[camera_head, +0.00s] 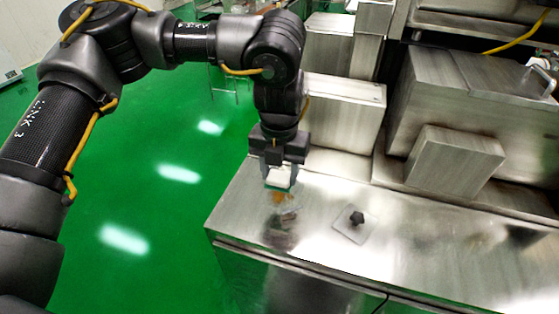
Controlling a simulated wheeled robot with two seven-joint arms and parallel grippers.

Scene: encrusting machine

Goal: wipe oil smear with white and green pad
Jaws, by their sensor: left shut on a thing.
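My left gripper (279,172) points down above the left end of the steel worktop (232,208). It is shut on the white and green pad (279,179), whose white upper part and green underside show between the fingers. The oil smear (278,198) is a small orange-brown patch on the worktop, just below the pad in the picture. The pad hides part of that area, and I cannot tell whether it touches the surface. My right gripper is not in view.
A square plate with a black knob (354,222) lies on the worktop right of the smear. Steel housings (345,108) stand behind, and a steel block (453,160) is at the right. The worktop's left edge is close to my left gripper. Green floor (150,200) lies beyond it.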

